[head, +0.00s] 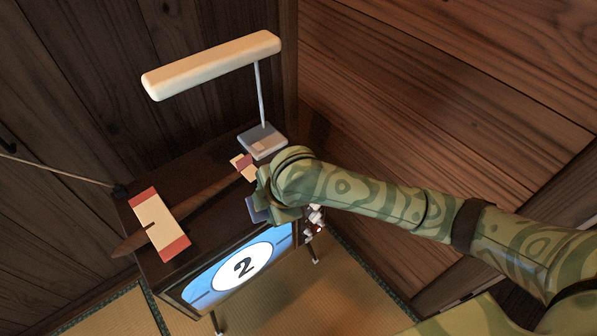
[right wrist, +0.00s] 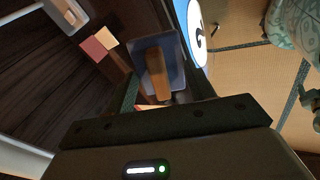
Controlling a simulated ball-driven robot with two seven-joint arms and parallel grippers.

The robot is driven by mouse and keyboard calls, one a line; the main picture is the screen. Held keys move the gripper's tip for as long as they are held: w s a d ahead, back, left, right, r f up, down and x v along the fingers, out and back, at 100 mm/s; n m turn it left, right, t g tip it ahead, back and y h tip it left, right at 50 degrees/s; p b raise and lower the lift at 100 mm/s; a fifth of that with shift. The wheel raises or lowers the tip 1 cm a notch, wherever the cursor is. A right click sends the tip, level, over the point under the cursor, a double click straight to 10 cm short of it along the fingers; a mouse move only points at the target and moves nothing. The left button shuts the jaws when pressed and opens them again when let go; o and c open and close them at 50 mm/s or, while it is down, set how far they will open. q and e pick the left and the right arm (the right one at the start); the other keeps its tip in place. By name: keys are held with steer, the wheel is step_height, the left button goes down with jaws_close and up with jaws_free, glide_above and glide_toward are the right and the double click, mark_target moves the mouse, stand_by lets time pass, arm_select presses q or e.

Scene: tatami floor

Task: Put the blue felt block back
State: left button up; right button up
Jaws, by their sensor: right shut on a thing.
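The blue felt block (head: 255,209) shows in the head view as a small blue-grey patch at my right gripper, above the cabinet's front edge. In the right wrist view it is a blue-grey block (right wrist: 177,55) with a brown strip on its face. My right gripper (head: 264,206) is shut on it; the gripper and forearm hide much of it in the head view. Whether the block touches the cabinet top (head: 205,222) I cannot tell. My left gripper is not in view.
A cream-and-red block (head: 160,224) lies across a dark wooden stick (head: 128,245) on the cabinet. A smaller red-and-cream piece (head: 243,166) lies near the lamp base (head: 262,141). The lamp head (head: 212,64) overhangs the back. A blue panel marked 2 (head: 243,267) fronts the cabinet.

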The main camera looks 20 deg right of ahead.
steer(key=w+d+r+n+g+h, duration=0.25)
steer(key=d+g, duration=0.25)
steer(key=d, duration=0.6)
steer(key=w+f+b, duration=0.3)
steer(key=w, duration=0.1)
steer(key=w+f+b, duration=0.3)
steer(key=w+b, duration=0.1)
steer(key=w+f+b, duration=0.2)
steer(key=w+b, duration=0.2)
steer(key=shift+d+f, duration=0.1)
steer(key=shift+f, duration=0.3)
steer(key=shift+w+f+b, duration=0.1)
steer(key=shift+w+b, duration=0.2)
steer(key=shift+w, duration=0.1)
steer(key=f+b, duration=0.3)
steer(key=f, duration=0.1)
steer(key=shift+w, duration=0.25)
steer(key=shift+w+f, duration=0.1)
steer(key=shift+c, duration=0.3)
steer(key=shift+r, duration=0.3)
steer(key=o, duration=1)
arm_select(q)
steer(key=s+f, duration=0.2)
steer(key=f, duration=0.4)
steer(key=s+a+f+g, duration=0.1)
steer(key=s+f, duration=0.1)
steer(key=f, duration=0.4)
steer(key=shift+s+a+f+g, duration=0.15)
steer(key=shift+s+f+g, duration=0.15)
